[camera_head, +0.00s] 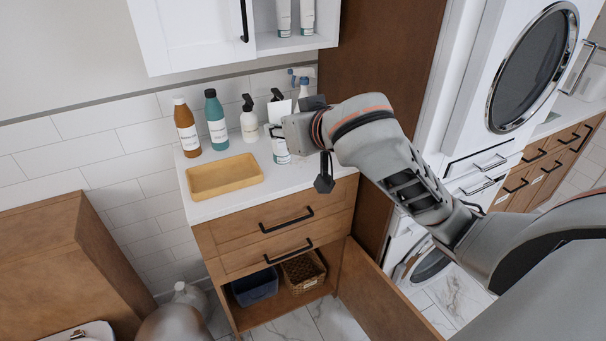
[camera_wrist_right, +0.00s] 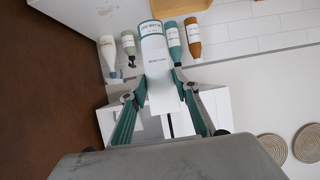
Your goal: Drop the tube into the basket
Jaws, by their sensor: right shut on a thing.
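The tube is white with teal bands and dark print. In the right wrist view the tube (camera_wrist_right: 157,62) is between the two fingers of my right gripper (camera_wrist_right: 160,84), which is shut on it. In the head view the tube (camera_head: 281,150) shows below my right gripper (camera_head: 278,131), over the right part of the white counter. A wicker basket (camera_head: 304,271) sits inside the open lower cabinet, to the right of a dark blue basket (camera_head: 255,287). My left gripper is not in view.
A yellow tray (camera_head: 225,178) lies on the counter (camera_head: 208,208). Brown (camera_head: 187,128) and teal (camera_head: 216,121) bottles and pump bottles (camera_head: 249,120) stand along the wall. Two closed drawers (camera_head: 270,225) are above the baskets. The cabinet door (camera_head: 375,295) stands open to the right.

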